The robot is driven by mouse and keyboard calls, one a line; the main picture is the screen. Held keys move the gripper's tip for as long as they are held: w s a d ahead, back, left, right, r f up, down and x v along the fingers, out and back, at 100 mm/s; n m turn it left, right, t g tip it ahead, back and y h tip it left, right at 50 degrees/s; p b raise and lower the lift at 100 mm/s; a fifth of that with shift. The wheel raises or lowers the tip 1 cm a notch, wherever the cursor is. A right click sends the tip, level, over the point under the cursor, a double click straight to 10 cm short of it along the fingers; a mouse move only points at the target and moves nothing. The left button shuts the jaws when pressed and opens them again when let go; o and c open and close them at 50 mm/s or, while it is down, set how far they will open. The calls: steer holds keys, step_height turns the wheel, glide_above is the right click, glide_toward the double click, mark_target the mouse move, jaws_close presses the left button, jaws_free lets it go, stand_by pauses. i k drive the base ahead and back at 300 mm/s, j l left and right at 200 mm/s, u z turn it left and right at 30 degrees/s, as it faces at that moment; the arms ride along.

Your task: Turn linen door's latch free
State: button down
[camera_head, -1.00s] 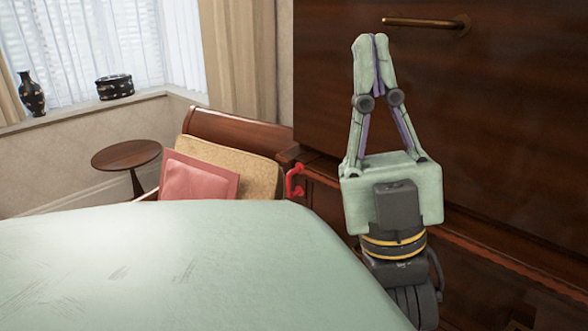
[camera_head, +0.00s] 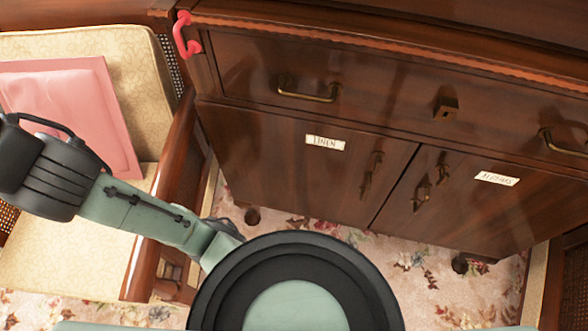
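The linen door (camera_head: 285,175) is the left lower door of a dark wooden cabinet. It carries a white label (camera_head: 325,143) reading LINEN and looks closed. Dark metal hardware (camera_head: 371,175), a latch or handle, sits near its right edge. It is small and dark, so I cannot tell the latch's exact position. My gripper is not in view. Only parts of my arm show at the left and bottom, and nothing of mine is seen touching the door.
The right door (camera_head: 480,215) has its own label and dark hardware (camera_head: 430,182). A drawer with a brass handle (camera_head: 308,91) is above. A red handle (camera_head: 186,34) is at the cabinet's upper left. An armchair (camera_head: 160,200) with a pink cushion (camera_head: 75,105) stands left. Carpet (camera_head: 420,275) shows below.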

mark_target(379, 156)
steer(key=k+j+u, duration=0.1)
steer(key=k+u, duration=0.2)
steer(key=k, duration=0.15)
steer(key=k+j+u, duration=0.3)
steer(key=k+l, duration=0.05)
steer(key=k, duration=0.05)
